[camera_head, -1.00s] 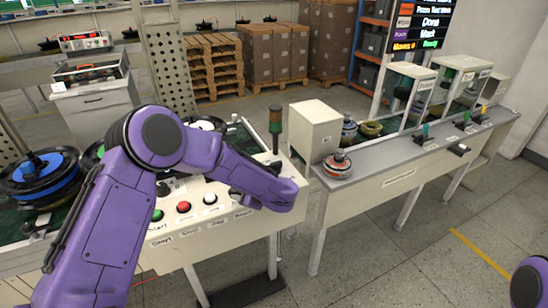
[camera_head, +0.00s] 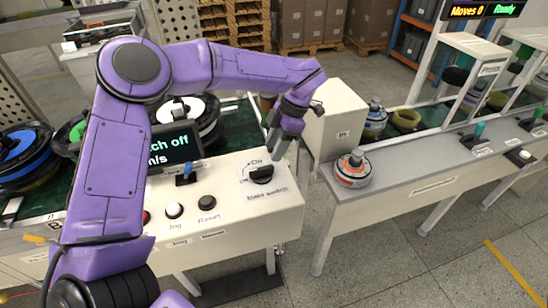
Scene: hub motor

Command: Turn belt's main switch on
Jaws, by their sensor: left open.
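The belt's main switch (camera_head: 261,175) is a black rotary knob on the right part of the cream control panel (camera_head: 230,215). An "On" label is above it and a label reading "Main switch" is below it. My left gripper (camera_head: 276,150) is open, hanging just above and to the right of the knob, fingers pointing down. I cannot tell whether a fingertip touches the knob. A display (camera_head: 176,147) behind the panel shows text ending in "off", partly hidden by my left arm. My right gripper is out of view.
A blue lever (camera_head: 187,173), a white button (camera_head: 174,210) and a black button (camera_head: 207,202) are on the same panel. A white box (camera_head: 336,118) stands close right of the gripper. An orange-and-white motor part (camera_head: 353,168) sits on the grey bench.

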